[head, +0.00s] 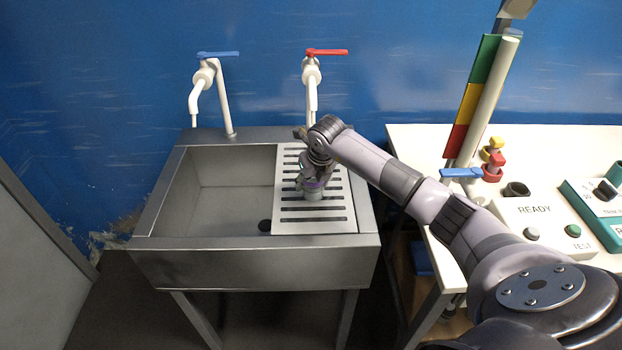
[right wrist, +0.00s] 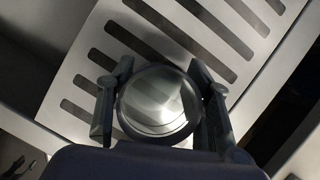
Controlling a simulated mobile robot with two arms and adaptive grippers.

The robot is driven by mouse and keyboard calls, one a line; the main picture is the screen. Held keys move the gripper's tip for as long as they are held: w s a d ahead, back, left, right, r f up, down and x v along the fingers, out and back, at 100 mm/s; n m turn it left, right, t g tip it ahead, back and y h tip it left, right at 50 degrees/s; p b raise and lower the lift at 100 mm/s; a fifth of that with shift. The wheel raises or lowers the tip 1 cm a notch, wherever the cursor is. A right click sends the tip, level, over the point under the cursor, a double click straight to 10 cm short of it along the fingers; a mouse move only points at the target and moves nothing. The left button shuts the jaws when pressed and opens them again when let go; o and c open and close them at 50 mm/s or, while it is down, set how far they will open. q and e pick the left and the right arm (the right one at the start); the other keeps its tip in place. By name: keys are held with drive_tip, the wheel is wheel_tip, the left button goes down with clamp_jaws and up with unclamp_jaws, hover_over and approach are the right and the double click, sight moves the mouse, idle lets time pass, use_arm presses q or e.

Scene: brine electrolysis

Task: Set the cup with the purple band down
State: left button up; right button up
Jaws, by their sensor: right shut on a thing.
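The cup with the purple band (head: 314,193) is at the slotted drainboard on the right side of the sink, below my right gripper (head: 311,184). In the right wrist view the cup (right wrist: 158,104) shows from above as a round, shiny opening between the two fingers of my right gripper (right wrist: 159,108), which is shut on it. The cup looks upright. I cannot tell whether its base touches the drainboard (head: 345,222). The drainboard slots also show in the right wrist view (right wrist: 75,92). My left gripper is not in view.
The steel sink basin (head: 222,190) is open and empty left of the drainboard. A blue-handled tap (head: 205,75) and a red-handled tap (head: 312,72) stand behind. At right, a white table (head: 410,140) holds a READY panel (head: 535,212) and a coloured column (head: 472,95).

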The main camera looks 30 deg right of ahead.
drive_tip(key=shift+f, duration=0.2)
drive_tip(key=shift+f, duration=0.1)
drive_tip(key=shift+f, duration=0.15)
drive_tip(key=o, duration=1.3)
